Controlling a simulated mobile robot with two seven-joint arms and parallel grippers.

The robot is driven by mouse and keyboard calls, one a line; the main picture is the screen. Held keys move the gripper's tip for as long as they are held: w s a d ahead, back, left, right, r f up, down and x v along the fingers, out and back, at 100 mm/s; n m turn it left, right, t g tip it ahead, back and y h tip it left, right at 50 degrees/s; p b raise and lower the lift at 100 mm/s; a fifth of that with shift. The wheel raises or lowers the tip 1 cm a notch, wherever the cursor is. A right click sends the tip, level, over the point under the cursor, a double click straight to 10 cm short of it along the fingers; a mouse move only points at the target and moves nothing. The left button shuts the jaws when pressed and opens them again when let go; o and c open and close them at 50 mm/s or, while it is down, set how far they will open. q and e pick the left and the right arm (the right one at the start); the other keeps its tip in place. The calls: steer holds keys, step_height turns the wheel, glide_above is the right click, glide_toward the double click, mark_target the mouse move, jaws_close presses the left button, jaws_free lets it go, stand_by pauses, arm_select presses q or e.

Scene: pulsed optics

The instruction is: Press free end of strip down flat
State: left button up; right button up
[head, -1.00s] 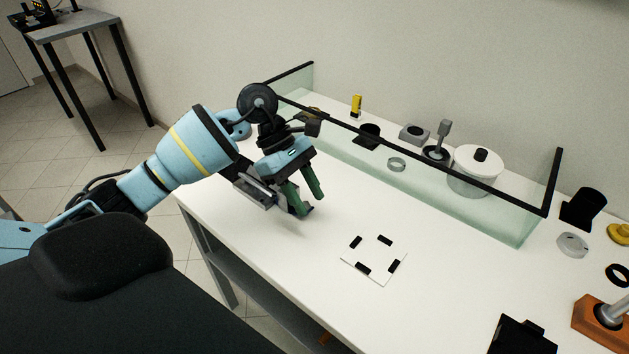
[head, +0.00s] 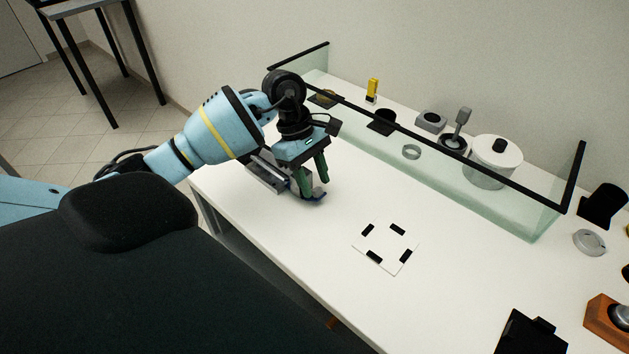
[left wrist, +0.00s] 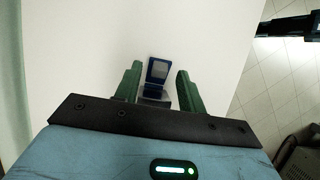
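My left gripper (head: 315,190) has green fingers pointing down near the table's left edge. In the left wrist view, its fingers (left wrist: 157,86) are apart. A small blue-framed piece with a grey face (left wrist: 158,70) shows between and just beyond the fingertips; it appears as a blue edge (head: 319,198) beside them in the head view. Whether the fingers touch it is unclear. A grey metal block (head: 266,174) lies beside the gripper, partly hidden by it. I cannot clearly make out a strip or its free end. My right gripper is not in view.
A white square plate with black patches (head: 388,248) lies on the white table (head: 300,235). A low glass screen (head: 470,205) crosses the table's back, with jars and small parts behind it. A black object (head: 525,335) sits at front right.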

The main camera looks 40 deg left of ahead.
mark_target(321, 206)
arm_select(q)
steer(key=shift+d+f, duration=0.2)
steer(key=shift+f, duration=0.4)
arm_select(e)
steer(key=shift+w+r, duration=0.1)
arm_select(q)
jaws_close()
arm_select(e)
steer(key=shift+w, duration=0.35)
arm_select(q)
steer(key=shift+d+y, duration=0.15)
steer(key=shift+y, duration=0.15)
steer(key=y, duration=0.1)
steer(key=d+y, duration=0.1)
steer(key=y, duration=0.1)
steer(key=shift+d+f, duration=0.25)
steer(key=shift+f, duration=0.15)
steer(key=shift+d+f+t+y, duration=0.15)
steer(key=shift+d+f+y, duration=0.05)
steer(key=shift+y, duration=0.35)
steer(key=shift+d+f+t+y, duration=0.15)
steer(key=shift+y, duration=0.4)
steer(key=shift+s+d+f+y, duration=0.15)
steer(key=shift+f+y, duration=0.2)
steer(key=shift+y, duration=0.35)
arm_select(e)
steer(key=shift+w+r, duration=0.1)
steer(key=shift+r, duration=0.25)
arm_select(q)
steer(key=shift+f, duration=0.1)
